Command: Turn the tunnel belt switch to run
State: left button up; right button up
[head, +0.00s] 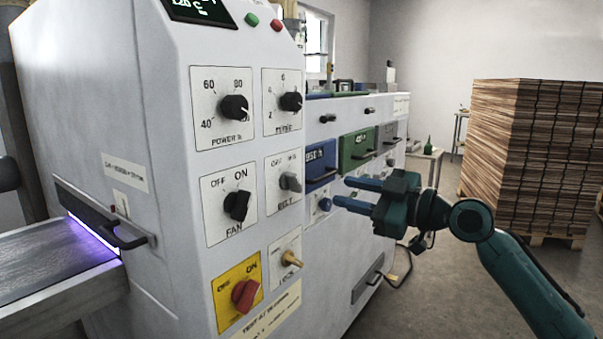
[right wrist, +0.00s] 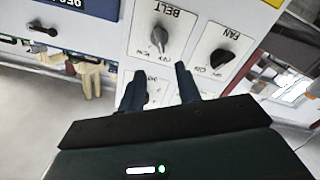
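My left gripper is not in view.
The black fan knob (head: 237,205) and red switch (head: 244,295) are left of the belt plate. A brass-coloured key (head: 291,259) sticks out below it. A side handle (head: 125,238) juts out at left. Stacked boards (head: 530,155) stand at right, with clear floor before them.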

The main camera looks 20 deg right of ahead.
aim_at(297, 181)
jog(key=p+x, duration=0.2)
jog(key=x, duration=0.9)
jog(key=shift+a, duration=0.1)
jog(key=shift+c, duration=0.4)
grip_shut()
